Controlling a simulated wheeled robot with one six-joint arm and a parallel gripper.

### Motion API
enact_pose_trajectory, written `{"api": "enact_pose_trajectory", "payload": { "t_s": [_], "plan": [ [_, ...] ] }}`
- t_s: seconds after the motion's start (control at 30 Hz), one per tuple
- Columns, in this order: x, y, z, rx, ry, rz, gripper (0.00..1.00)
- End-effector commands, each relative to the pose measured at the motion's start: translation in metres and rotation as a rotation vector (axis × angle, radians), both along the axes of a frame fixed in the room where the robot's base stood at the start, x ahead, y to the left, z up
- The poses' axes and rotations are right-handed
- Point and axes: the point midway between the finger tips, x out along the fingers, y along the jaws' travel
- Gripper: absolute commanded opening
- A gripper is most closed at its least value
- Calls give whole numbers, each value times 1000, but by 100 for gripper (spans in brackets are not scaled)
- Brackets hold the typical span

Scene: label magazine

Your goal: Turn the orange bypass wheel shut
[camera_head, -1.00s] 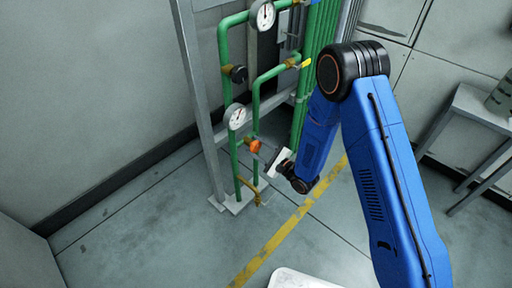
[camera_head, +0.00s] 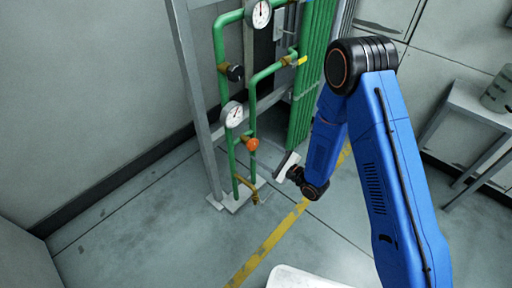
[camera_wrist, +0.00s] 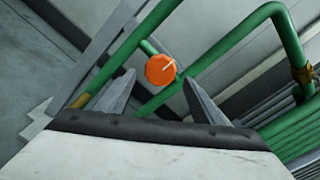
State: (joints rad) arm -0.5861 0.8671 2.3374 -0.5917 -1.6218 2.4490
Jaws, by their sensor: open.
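The orange bypass wheel (camera_head: 253,144) sits on the low part of the green pipework, below the lower gauge. In the wrist view the round orange wheel (camera_wrist: 160,69), with a pale line on its face, shows beyond and between the fingertips. My gripper (camera_wrist: 155,88) is open and empty, its two grey fingers spread apart. In the head view my gripper (camera_head: 284,164) is to the right of the wheel and apart from it. Its fingers are small there.
A black wheel (camera_head: 235,73) and two white gauges, one low (camera_head: 232,114) and one high (camera_head: 261,14), are on the same green pipes (camera_head: 221,42). A yellow-handled valve (camera_head: 300,61) is at upper right. A grey post (camera_head: 196,100) stands left. A bench (camera_head: 478,108) is far right.

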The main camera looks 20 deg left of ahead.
Motion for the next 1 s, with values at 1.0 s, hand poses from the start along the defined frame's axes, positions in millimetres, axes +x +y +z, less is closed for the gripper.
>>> {"api": "enact_pose_trajectory", "payload": {
  "t_s": [1.0],
  "plan": [
    [-46, -109, 0, 0, 1, 1, 61]
  ]
}}
